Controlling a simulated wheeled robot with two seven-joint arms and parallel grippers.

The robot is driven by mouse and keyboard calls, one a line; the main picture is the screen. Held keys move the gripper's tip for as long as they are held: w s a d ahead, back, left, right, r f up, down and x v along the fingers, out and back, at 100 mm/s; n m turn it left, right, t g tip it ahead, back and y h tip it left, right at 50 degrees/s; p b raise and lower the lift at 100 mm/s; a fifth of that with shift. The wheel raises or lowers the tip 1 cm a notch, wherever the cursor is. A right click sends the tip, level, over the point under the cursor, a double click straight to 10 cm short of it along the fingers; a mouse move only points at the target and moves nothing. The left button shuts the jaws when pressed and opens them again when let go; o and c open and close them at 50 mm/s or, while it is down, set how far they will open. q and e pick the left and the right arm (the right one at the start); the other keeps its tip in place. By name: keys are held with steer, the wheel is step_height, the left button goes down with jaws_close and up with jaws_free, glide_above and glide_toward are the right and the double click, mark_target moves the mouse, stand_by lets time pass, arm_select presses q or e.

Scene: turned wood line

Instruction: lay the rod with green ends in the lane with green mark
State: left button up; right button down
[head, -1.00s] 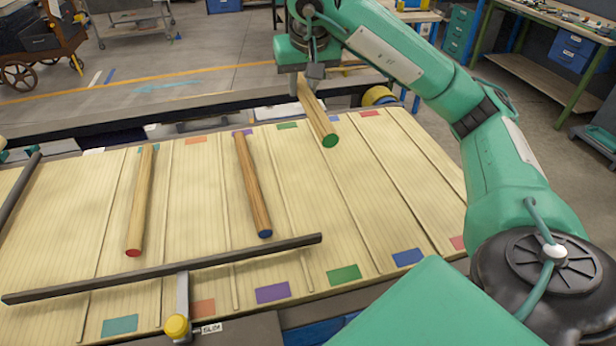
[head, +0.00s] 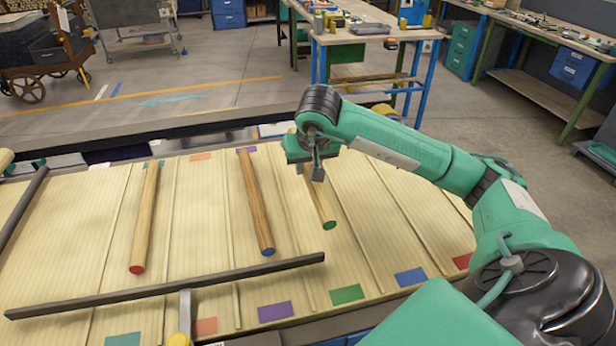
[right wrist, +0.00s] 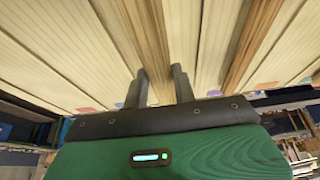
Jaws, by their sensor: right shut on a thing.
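The rod with green ends (head: 319,199) is pale wood; its near green end shows in the head view. It lies lengthwise over the lane with the green mark (head: 347,294); I cannot tell whether it touches the board. My right gripper (head: 318,172) is shut on the rod toward its far part, which the gripper and arm hide. In the right wrist view the rod (right wrist: 148,35) runs between the two fingers (right wrist: 160,86). My left gripper is not in view.
A red-ended rod (head: 145,215) lies left, and a darker blue-ended rod (head: 256,205) lies in the purple-marked lane (head: 275,310). A dark bar (head: 170,286) crosses the board's near part. Lanes marked blue (head: 410,277) and red (head: 462,261) are empty.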

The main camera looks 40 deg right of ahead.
steer(key=shift+f+p, duration=0.35)
steer(key=shift+f, duration=1.8)
steer(key=shift+f, duration=0.2)
steer(key=c, duration=1.1)
jaws_free()
steer(key=shift+r, duration=0.15)
steer(key=shift+r, duration=0.2)
steer(key=b+v, duration=0.1)
steer(key=v, duration=1)
steer(key=shift+s+r+b, duration=0.3)
steer(key=shift+b, duration=0.05)
